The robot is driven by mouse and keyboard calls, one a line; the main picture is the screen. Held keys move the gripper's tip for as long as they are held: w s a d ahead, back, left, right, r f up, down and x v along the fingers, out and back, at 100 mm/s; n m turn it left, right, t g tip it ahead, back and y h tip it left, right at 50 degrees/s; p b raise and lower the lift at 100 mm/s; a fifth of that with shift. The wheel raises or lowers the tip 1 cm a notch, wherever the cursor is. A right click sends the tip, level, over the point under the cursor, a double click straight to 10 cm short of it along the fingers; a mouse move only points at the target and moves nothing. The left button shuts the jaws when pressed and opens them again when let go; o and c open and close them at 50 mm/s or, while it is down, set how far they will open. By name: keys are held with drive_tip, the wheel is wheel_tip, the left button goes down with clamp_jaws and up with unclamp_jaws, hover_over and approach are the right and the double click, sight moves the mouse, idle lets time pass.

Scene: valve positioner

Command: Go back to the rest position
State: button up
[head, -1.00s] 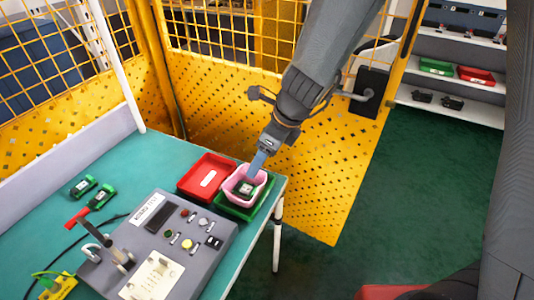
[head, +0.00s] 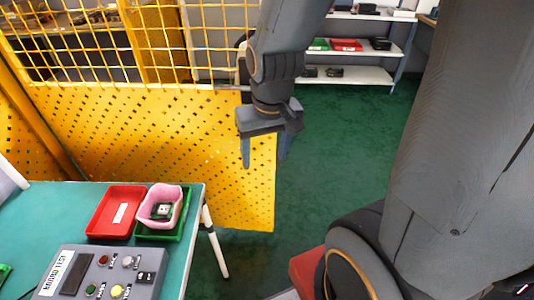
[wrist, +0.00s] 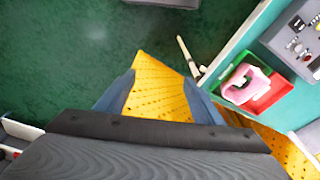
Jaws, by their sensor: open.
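My gripper (head: 264,163) is open and empty. In the head view it hangs over the floor, in front of the yellow perforated panel and to the right of the table. In the wrist view its two fingers (wrist: 160,98) stand apart with only the yellow panel and the green floor behind them. The pink bin (head: 160,205) sits in the green tray (head: 187,213) at the table's corner, with a small green-and-white part (head: 163,211) inside it. My gripper is clear of all of these.
A red tray (head: 104,222) lies beside the green one on the teal table (head: 56,211). A grey test box (head: 75,285) stands in front. The yellow panel (head: 150,140) and mesh fence are behind. Shelves (head: 350,75) stand at the back. The green floor (head: 330,160) is open.

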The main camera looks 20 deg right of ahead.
drive_tip(key=shift+s+d+n, duration=0.15)
drive_tip(key=shift+d+n, duration=0.15)
wheel_tip(320, 180, down, 4)
drive_tip(key=b, duration=0.3)
drive_tip(key=shift+r, duration=0.25)
idle(0.6)
